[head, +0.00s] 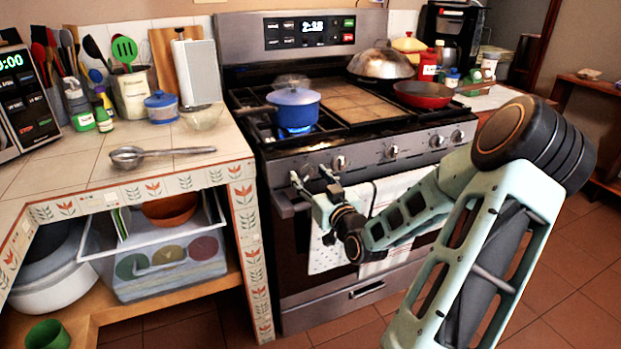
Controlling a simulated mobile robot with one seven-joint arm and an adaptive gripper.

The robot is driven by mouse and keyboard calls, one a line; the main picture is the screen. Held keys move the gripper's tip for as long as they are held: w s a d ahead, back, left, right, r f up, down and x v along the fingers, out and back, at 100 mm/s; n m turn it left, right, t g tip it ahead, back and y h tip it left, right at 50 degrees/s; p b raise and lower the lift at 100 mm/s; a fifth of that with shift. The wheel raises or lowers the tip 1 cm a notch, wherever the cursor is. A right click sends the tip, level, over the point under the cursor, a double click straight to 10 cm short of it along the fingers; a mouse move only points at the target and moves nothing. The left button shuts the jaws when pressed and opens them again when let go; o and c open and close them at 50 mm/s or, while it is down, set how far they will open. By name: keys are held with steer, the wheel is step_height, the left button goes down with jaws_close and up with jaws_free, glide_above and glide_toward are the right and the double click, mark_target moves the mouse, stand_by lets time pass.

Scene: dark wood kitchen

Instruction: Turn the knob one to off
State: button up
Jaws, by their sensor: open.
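The stove (360,145) has a row of silver knobs along its front panel. The leftmost knob (308,171) is partly hidden by my gripper, and another knob (340,162) is just to its right. No label shows which is knob one. A blue flame (295,131) burns under the blue pot (293,108) on the front left burner. My gripper (310,175) is open in front of the left end of the panel, its fingertips spread around the leftmost knob's place. Contact cannot be told.
The oven handle (287,209) with hanging towels (330,235) is just below my gripper. A red pan (422,94) sits on the right burners.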

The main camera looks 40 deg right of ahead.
steer(key=c, duration=1.2)
steer(key=shift+o, duration=0.2)
